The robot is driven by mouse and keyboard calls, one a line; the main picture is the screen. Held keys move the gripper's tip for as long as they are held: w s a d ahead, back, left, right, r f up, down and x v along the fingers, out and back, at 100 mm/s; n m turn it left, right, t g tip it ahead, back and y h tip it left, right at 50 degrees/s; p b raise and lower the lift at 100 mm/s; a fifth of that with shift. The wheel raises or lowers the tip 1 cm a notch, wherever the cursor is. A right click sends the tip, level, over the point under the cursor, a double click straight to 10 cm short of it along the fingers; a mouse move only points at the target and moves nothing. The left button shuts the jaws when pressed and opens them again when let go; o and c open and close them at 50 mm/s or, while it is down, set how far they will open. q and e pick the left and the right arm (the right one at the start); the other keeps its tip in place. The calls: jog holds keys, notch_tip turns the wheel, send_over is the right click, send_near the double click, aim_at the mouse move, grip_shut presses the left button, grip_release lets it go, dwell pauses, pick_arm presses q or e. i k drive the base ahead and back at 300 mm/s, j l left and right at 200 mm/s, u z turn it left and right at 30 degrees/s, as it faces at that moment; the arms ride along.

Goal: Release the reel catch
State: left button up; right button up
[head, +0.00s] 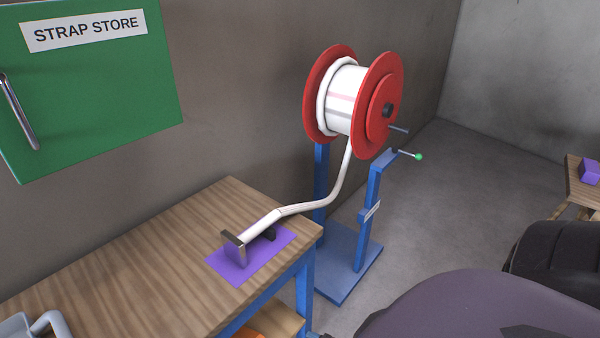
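The reel (378,100) has red flanges and a white strap wound on it, and sits on a blue stand (372,195). A small lever with a green knob (418,156) sticks out to the right from the top of the stand's near post, just below the reel; it looks like the catch. The strap (325,203) runs from the reel down to a metal bracket (234,245) on a purple plate (262,259) on the workbench. Neither fingertips nor open jaws of my grippers show. A dark, rounded part of my arm fills the lower right.
The wooden workbench (130,263) stands at the left, below a green cabinet (90,95) labelled STRAP STORE. A grey handled object (30,326) is at its front left. Another wooden table (583,183) with a purple block (590,172) is at the far right. Floor behind the stand is clear.

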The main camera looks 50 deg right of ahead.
aim_at(396, 149)
jog(key=z, duration=2.3)
jog(key=i+l+u, duration=0.1)
jog(key=u, duration=0.25)
jog(key=i+l+u, duration=0.1)
jog(key=u, duration=0.3)
jog(key=i+l+u, duration=0.35)
jog(key=i+l, duration=0.2)
jog(key=l, duration=0.3)
jog(key=i+l, duration=0.2)
jog(key=l, duration=0.15)
jog(key=i+l, duration=0.15)
jog(key=l, duration=0.2)
jog(key=i+l, duration=0.2)
jog(key=l, duration=0.15)
jog(key=i+l+u, duration=0.1)
jog(key=l, duration=0.25)
jog(key=i, duration=0.1)
